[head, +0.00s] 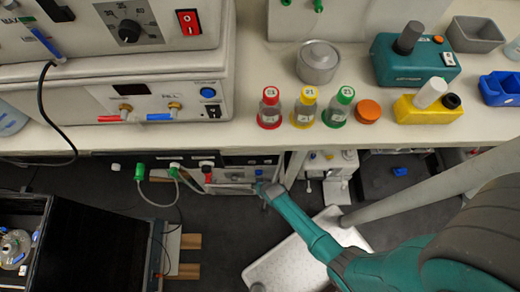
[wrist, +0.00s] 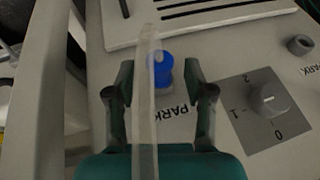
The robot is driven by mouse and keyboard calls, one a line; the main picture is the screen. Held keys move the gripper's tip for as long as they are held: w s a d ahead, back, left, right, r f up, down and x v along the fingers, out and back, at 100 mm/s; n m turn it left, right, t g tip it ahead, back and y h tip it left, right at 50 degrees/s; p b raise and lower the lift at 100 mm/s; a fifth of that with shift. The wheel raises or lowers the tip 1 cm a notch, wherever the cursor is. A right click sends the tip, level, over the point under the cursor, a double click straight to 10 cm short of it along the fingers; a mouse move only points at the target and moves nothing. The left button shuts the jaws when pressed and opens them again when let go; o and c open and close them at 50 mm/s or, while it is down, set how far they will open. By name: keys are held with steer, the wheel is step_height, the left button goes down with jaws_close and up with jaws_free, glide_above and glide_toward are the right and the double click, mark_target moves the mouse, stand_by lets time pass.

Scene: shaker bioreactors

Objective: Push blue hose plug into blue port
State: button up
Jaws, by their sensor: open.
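The blue hose plug (wrist: 160,70) stands on a pale panel beside a printed PARK label in the wrist view. My gripper (wrist: 158,84) is open, with one finger on each side of the plug and gaps between. A translucent strip, perhaps the hose, crosses in front of the plug and hides part of it. In the head view my gripper (head: 264,188) reaches under the bench to the front of a low unit; its fingertips are too small to read there.
The wrist view shows a dial (wrist: 268,99) right of the plug, a grey knob (wrist: 300,45) and a slotted plate (wrist: 200,18). In the head view, green (head: 140,171) and red (head: 207,168) fittings with hoses sit left of my gripper. The bench edge (head: 330,138) overhangs.

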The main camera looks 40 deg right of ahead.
jaws_close()
steer(key=shift+s+a, duration=0.4)
steer(key=shift+s, duration=0.2)
steer(key=shift+s+a, duration=0.4)
steer(key=shift+s, duration=0.2)
stand_by(0.7)
steer(key=shift+s+a, duration=0.4)
steer(key=shift+s, duration=0.25)
steer(key=shift+s+a, duration=0.4)
steer(key=shift+s, duration=0.2)
